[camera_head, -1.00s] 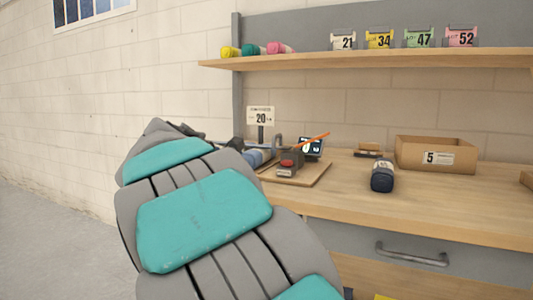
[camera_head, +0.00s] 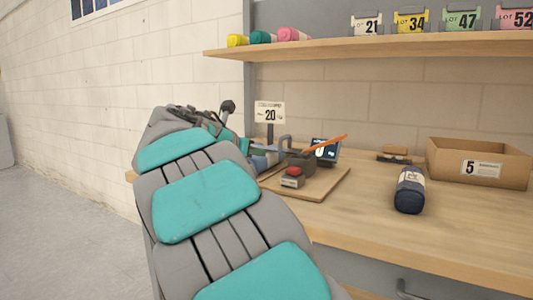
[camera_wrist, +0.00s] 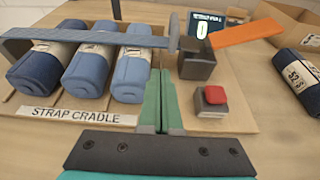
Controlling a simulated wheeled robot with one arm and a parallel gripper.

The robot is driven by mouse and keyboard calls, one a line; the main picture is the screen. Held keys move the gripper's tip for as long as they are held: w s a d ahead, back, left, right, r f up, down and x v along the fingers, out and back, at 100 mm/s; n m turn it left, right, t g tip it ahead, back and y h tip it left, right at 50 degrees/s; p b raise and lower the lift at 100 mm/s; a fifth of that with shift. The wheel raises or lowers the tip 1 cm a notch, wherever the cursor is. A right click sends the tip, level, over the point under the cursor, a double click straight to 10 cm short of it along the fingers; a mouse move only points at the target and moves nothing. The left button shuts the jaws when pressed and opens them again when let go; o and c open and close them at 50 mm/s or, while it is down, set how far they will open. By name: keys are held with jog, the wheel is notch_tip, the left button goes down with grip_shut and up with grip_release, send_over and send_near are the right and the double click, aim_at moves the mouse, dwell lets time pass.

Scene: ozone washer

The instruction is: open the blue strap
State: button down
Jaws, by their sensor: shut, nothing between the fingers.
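A flat blue-grey band (camera_wrist: 90,37) runs across the top of three rolled blue bundles (camera_wrist: 82,70) in the wrist view. I cannot tell how it is fastened at its ends. Its right end lies by a dark block (camera_wrist: 197,60) with an orange lever (camera_wrist: 246,33). The bundles lie side by side on a wooden board labelled "STRAP CRADLE" (camera_wrist: 80,116). My gripper (camera_wrist: 162,72) has its green fingers together and empty. In the picture its tips reach near the right end of the band, left of the block. In the head view my arm hides the gripper and most of the cradle.
A red button on a grey base (camera_wrist: 213,98) sits right of my fingers. A small display (camera_wrist: 206,27) shows 0. A dark roll (camera_head: 409,190) and a cardboard box (camera_head: 476,161) stand to the right. A shelf (camera_head: 370,46) hangs above. The bench front is clear.

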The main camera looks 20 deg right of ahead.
aim_at(272, 156)
jog(key=x, duration=0.8)
jog(key=shift+w+d+f, duration=0.2)
jog(key=shift+d+f, duration=0.05)
jog(key=shift+s+r, duration=0.1)
